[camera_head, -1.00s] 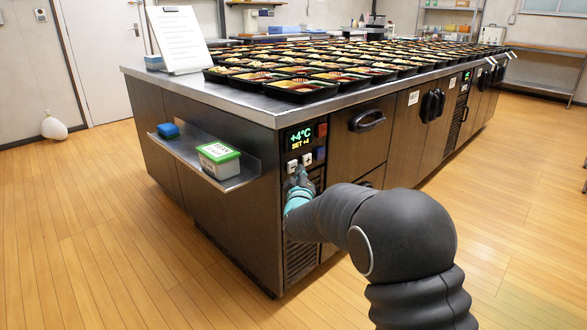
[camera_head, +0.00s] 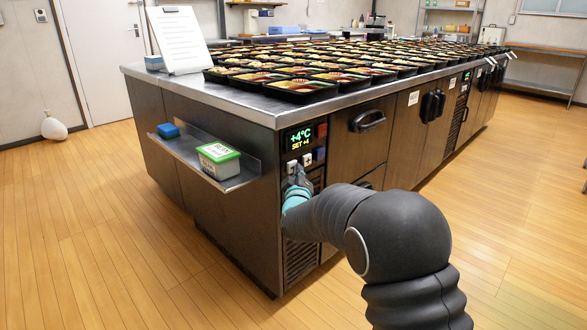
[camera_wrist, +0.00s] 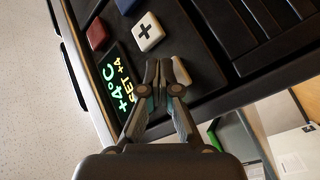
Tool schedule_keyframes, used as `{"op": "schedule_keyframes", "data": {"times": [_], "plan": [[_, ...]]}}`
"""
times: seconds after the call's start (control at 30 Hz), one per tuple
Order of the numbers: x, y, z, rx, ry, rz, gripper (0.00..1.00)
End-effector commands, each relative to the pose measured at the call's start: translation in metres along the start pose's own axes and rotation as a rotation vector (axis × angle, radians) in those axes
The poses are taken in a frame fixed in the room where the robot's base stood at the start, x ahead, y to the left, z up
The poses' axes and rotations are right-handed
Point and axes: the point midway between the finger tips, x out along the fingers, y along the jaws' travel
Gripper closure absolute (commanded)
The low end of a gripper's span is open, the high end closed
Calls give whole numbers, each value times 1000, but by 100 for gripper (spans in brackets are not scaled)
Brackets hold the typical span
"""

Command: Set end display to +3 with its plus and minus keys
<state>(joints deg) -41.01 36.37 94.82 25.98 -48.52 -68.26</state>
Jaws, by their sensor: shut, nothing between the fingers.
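The end display (camera_head: 301,138) on the cabinet's near corner reads +4°C with SET +4 below; it also shows turned in the wrist view (camera_wrist: 118,88). Below it are two small white keys. The right-hand one (camera_head: 307,160) bears a plus in the wrist view (camera_wrist: 147,31).
A red square (camera_head: 322,130) and a blue square (camera_head: 319,154) sit right of the display and keys. A side shelf (camera_head: 205,172) holds a green-lidded tub (camera_head: 218,160) and a blue block (camera_head: 168,130). Bento trays (camera_head: 300,90) cover the counter.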

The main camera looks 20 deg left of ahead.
Motion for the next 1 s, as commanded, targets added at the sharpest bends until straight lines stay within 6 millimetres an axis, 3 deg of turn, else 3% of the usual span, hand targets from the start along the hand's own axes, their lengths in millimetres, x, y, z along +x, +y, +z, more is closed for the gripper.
{"op": "schedule_keyframes", "data": {"times": [0.67, 1.0], "plan": [[2, -2, -2, 0, 1, 0, 100], [-7, 4, 5, 0, 2, 1, 100]]}}
